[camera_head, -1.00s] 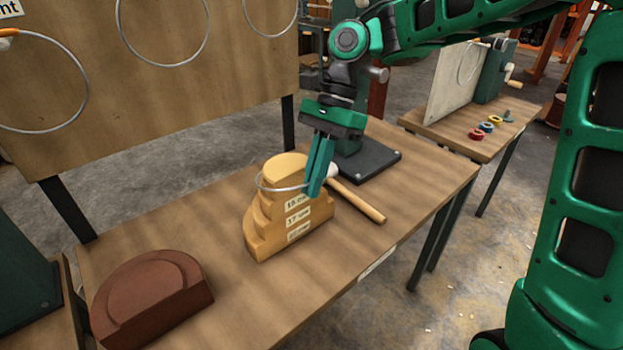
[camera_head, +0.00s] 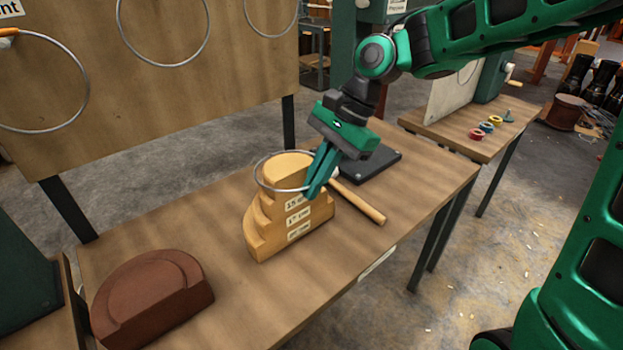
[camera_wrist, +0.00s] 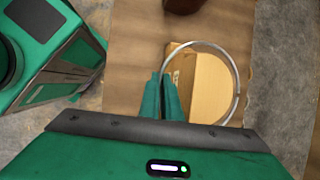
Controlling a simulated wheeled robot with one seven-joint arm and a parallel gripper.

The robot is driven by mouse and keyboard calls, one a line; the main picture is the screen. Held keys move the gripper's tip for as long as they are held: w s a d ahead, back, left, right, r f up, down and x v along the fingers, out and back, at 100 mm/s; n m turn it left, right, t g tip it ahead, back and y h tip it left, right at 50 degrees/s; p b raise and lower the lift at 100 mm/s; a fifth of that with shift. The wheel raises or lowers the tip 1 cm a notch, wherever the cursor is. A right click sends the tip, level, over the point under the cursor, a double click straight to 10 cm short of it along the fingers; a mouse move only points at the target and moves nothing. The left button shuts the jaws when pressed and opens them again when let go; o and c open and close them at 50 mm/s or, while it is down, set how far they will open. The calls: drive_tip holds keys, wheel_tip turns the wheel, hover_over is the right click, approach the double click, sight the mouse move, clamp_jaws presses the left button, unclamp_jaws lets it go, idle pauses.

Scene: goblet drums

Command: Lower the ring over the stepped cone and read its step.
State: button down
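The stepped cone (camera_head: 285,222), a pale wooden half-round block with labelled steps, stands on the bench. The labels appear to read 15 and 17 on the upper steps; the lowest is blurred. My gripper (camera_head: 313,190) is shut on the thin metal ring (camera_head: 255,178) at its right side, near the cone's top. The ring loops about the top step; whether it encircles it or hovers just above, I cannot tell. In the wrist view the ring (camera_wrist: 238,75) frames much of the pale cone (camera_wrist: 210,88), with my closed fingers (camera_wrist: 163,98) at its left.
A reddish-brown half-round block (camera_head: 152,298) lies at the bench's front left. A wooden handle (camera_head: 358,200) and a dark base plate (camera_head: 368,165) are right of the cone. A board with larger rings (camera_head: 160,65) stands behind. The bench (camera_head: 235,300) is clear in front.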

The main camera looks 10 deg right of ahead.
drive_tip(key=shift+s+f, duration=0.15)
drive_tip(key=shift+f, duration=0.85)
drive_tip(key=shift+d+f, duration=0.1)
drive_tip(key=shift+f, duration=0.05)
drive_tip(key=shift+f+t+y, duration=0.3)
drive_tip(key=shift+f+t, duration=0.2)
drive_tip(key=shift+f, duration=0.85)
drive_tip(key=c, duration=2)
unclamp_jaws()
drive_tip(key=o, duration=0.6)
drive_tip(key=shift+c, duration=0.2)
drive_tip(key=shift+r, duration=0.1)
